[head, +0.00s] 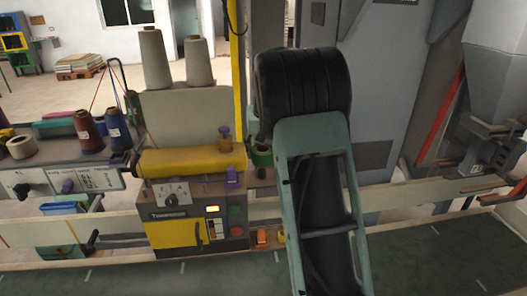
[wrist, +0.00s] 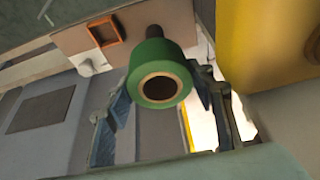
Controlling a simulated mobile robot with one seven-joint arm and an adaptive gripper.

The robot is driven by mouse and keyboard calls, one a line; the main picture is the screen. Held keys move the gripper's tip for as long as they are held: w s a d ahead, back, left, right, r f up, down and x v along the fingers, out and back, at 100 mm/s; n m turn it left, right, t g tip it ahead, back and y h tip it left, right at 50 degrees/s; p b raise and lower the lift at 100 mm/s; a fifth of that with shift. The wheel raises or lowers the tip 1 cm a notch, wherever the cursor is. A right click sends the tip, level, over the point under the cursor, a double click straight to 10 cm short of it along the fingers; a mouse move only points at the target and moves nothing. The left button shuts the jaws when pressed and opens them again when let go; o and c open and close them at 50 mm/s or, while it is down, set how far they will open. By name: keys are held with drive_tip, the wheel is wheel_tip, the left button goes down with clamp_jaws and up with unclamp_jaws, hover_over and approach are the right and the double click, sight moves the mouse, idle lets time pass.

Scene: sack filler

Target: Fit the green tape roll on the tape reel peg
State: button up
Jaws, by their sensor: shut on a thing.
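The green tape roll (wrist: 158,56) is between the two fingers of my gripper (wrist: 168,78) in the wrist view, and the gripper is shut on it. Its pale core ring and dark hole face the wrist camera. A dark round peg (wrist: 154,32) shows just beyond the roll's upper edge, against a beige panel (wrist: 130,30). I cannot tell whether the peg enters the core. In the head view the green roll (head: 262,158) shows as a small piece left of my arm, right of the yellow machine.
The yellow sack-sewing machine (head: 190,165) stands just left, with a purple clamp (head: 232,177) near the roll. Two large thread cones (head: 155,58) stand behind it. An orange square frame (wrist: 103,30) is on the panel near the peg. A long rail (head: 395,197) runs to the right.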

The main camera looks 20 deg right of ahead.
sight(258, 146)
drive_tip(key=shift+w+a+r+p, duration=0.1)
drive_tip(key=shift+a+r+p, duration=0.2)
drive_tip(key=shift+r, duration=0.35)
drive_tip(key=shift+w+a+r+p, duration=0.1)
drive_tip(key=shift+a+r+p, duration=0.2)
drive_tip(key=shift+r, duration=0.4)
drive_tip(key=shift+a+r+p, duration=0.2)
drive_tip(key=shift+r+p, duration=0.15)
drive_tip(key=shift+r, duration=0.3)
drive_tip(key=shift+d, duration=0.15)
